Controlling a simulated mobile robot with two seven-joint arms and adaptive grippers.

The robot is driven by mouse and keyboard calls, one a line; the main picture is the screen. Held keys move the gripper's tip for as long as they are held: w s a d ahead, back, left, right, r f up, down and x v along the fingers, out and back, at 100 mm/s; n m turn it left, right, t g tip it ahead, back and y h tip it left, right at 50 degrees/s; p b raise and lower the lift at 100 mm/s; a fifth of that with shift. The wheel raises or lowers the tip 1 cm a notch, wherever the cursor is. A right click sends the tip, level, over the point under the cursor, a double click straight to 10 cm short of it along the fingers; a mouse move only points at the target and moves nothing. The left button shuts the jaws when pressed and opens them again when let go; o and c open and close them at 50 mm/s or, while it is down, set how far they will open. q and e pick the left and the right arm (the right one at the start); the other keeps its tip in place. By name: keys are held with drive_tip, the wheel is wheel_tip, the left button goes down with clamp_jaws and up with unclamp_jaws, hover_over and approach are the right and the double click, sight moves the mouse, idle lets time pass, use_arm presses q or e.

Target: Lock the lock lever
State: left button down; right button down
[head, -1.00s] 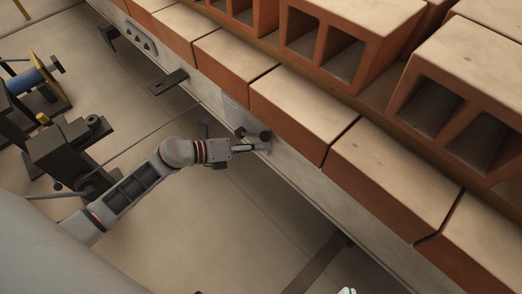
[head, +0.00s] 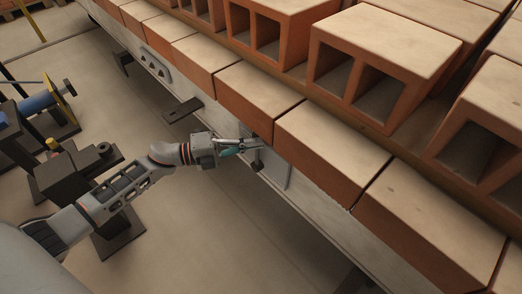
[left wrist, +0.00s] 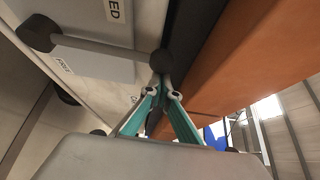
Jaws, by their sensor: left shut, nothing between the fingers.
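The lock lever (left wrist: 100,50) is a grey rod with a dark round end at each side, on a pale plate. In the left wrist view it lies between a label ending in "ED" (left wrist: 119,10) and one that seems to read "FREE" (left wrist: 64,65). My left gripper (left wrist: 161,84), with teal fingers, is shut and empty, its tips close to the lever's right dark end; I cannot tell whether they touch. In the head view, the left gripper (head: 257,143) is at the side rail, partly hiding the small lever (head: 257,161). My right gripper is not in view.
A dark bracket (head: 183,110) juts from the rail to the left. Dark machinery (head: 75,172) stands on the floor at left. Open floor lies below the arm.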

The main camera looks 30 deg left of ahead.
use_arm(q)
drive_tip(key=shift+w+a+r, duration=0.15)
drive_tip(key=shift+w+a, duration=0.25)
drive_tip(key=shift+a, duration=0.4)
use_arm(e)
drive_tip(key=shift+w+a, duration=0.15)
